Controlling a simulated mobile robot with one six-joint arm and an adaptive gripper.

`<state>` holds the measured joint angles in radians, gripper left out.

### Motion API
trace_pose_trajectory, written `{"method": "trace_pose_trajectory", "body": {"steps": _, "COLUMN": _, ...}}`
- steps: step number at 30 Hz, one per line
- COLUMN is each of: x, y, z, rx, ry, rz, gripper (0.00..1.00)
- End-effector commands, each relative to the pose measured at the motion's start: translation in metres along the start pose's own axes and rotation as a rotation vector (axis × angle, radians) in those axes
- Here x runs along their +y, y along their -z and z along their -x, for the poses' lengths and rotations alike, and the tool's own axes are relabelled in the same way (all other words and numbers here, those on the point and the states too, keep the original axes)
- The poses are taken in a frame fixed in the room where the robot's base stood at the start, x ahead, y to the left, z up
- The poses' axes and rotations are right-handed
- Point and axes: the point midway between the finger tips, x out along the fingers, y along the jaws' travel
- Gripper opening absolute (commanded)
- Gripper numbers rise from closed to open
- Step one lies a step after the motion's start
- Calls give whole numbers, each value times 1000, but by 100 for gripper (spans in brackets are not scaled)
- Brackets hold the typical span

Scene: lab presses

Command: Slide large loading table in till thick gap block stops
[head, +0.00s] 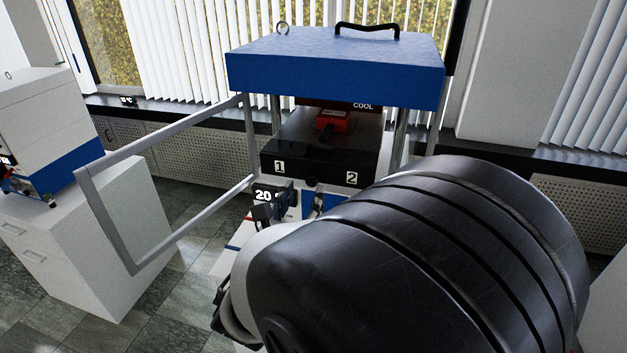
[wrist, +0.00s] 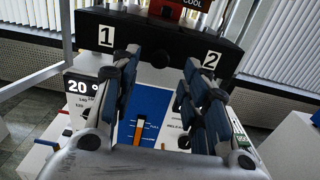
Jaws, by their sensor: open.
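The black loading table (head: 318,165) sits in the press below the blue top, with white labels 1 and 2 on its front face. It also shows in the wrist view (wrist: 190,42). A round black knob (wrist: 160,60) is at the middle of that face. A red block (head: 333,121) with small unreadable lettering lies on the table; I cannot tell if it is the thick gap block. My gripper (wrist: 162,64) is open and empty, its fingers to either side of the knob in the wrist view. Whether they touch the table is unclear. My arm hides the press's lower right.
The press's framed door (head: 130,255) stands swung open to the left. The press's blue top (head: 335,65) overhangs the table. Below the table is a control panel (wrist: 150,115) with a slider and knobs. A white cabinet (head: 75,235) stands at left, with open floor between.

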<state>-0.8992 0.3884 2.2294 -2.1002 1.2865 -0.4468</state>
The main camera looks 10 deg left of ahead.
Motion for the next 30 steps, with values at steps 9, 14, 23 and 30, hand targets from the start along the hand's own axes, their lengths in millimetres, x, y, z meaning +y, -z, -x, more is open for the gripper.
{"method": "trace_pose_trajectory", "body": {"steps": 9, "x": 0, "y": 0, "z": 55, "rx": -1, "ry": -1, "rz": -1, "gripper": 42}}
{"method": "trace_pose_trajectory", "body": {"steps": 14, "x": 0, "y": 0, "z": 63, "rx": 0, "ry": 1, "rz": -2, "gripper": 42}}
{"method": "trace_pose_trajectory", "body": {"steps": 23, "x": 0, "y": 0, "z": 63, "rx": -1, "ry": 2, "rz": -1, "gripper": 42}}
{"method": "trace_pose_trajectory", "body": {"steps": 30, "x": 0, "y": 0, "z": 63, "rx": -1, "ry": 1, "rz": -1, "gripper": 42}}
